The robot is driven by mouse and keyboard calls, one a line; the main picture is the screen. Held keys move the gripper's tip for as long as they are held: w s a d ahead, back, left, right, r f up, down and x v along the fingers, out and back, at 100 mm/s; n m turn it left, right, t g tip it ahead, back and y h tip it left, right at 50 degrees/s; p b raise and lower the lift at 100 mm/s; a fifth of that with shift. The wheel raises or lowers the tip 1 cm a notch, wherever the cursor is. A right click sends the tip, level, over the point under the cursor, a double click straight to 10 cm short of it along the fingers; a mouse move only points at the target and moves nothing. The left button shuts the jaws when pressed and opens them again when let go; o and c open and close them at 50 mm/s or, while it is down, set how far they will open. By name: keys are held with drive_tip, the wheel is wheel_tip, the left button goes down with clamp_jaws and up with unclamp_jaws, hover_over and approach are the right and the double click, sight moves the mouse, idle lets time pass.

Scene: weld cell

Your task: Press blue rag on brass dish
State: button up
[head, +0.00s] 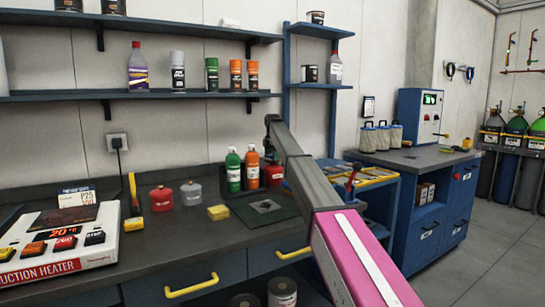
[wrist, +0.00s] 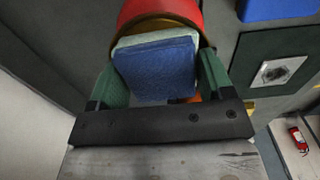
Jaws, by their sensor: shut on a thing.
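In the wrist view, the green fingers of my gripper (wrist: 160,85) are shut on a folded blue rag (wrist: 157,68), with a paler layer showing around its edges. Just beyond the rag is a round red thing (wrist: 160,12) with a brass-coloured rim, the brass dish (wrist: 204,42). The rag overlaps this rim in the picture; I cannot tell whether it presses on it. Most of the dish is hidden behind the rag. In the head view, a red can (head: 273,175) stands at the back of the bench, partly covered by my arm. My gripper and the rag are not clearly visible there.
A dark mat (head: 284,208) with a metal plate (head: 265,206) lies in front of the red can. Green (head: 233,171) and orange (head: 252,168) bottles stand close to its left. A yellow sponge (head: 218,212), another red can (head: 161,198) and an induction heater (head: 62,245) are further left.

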idle(0.4)
drive_tip(key=shift+r, duration=3.55)
